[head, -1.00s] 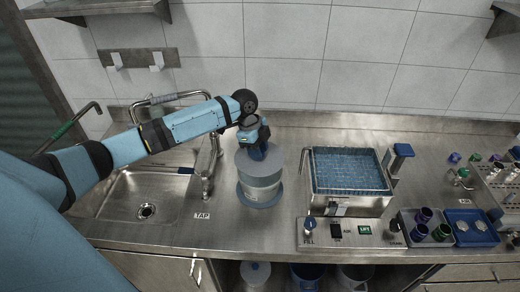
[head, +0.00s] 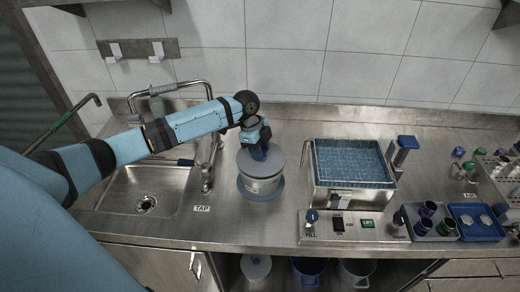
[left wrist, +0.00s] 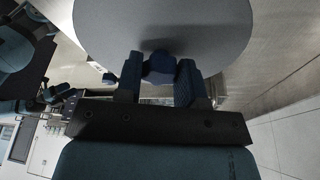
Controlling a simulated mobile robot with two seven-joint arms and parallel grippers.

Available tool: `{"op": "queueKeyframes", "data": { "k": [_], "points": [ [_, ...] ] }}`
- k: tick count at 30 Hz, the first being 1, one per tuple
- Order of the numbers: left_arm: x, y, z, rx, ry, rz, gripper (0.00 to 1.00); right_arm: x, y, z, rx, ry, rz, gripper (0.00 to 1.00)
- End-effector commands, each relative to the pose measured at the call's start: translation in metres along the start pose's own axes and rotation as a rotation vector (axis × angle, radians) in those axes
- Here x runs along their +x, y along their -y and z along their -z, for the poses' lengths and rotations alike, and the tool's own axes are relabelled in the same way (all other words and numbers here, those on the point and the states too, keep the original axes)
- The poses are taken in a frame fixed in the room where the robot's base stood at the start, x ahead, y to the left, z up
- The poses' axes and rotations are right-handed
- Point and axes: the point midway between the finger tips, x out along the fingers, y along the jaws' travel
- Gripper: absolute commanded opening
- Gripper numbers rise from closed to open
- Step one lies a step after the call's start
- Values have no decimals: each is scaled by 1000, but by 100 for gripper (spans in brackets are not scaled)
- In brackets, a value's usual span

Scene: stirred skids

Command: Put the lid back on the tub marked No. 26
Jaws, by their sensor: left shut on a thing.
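A white tub (head: 262,187) stands on a round blue base on the counter, right of the sink. Its marking is too small to read. A grey round lid (head: 275,165) sits level over the tub's mouth, on it or just above it; I cannot tell if it is fully seated. My left gripper (head: 259,152) comes from above and is shut on the lid's handle. In the left wrist view the fingers (left wrist: 160,80) pinch a blue knob against the grey lid (left wrist: 150,25). My right gripper is not in view.
The sink (head: 140,190) and tap (head: 206,170) are left of the tub. A bath with a blue-mesh basket (head: 350,165) stands close on its right, then grey and blue trays (head: 480,222) with small items. Other tubs (head: 310,270) sit below the counter.

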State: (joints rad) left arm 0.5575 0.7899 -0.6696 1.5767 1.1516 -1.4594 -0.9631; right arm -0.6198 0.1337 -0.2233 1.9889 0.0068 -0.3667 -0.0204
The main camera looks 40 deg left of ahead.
Motion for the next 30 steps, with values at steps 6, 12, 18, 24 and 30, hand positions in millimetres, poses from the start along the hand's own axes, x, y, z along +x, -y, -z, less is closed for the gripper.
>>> {"op": "queueKeyframes", "data": {
  "k": [6,12,18,24,30],
  "points": [
    [-1,0,0,0,0,0,12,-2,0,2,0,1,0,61],
    [-1,0,0,1,0,0,12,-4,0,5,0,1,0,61],
    [0,0,0,1,0,0,12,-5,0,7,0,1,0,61],
    [0,0,0,1,0,0,12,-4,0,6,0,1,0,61],
    [0,0,0,0,0,0,12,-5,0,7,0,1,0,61]
  ]
}}
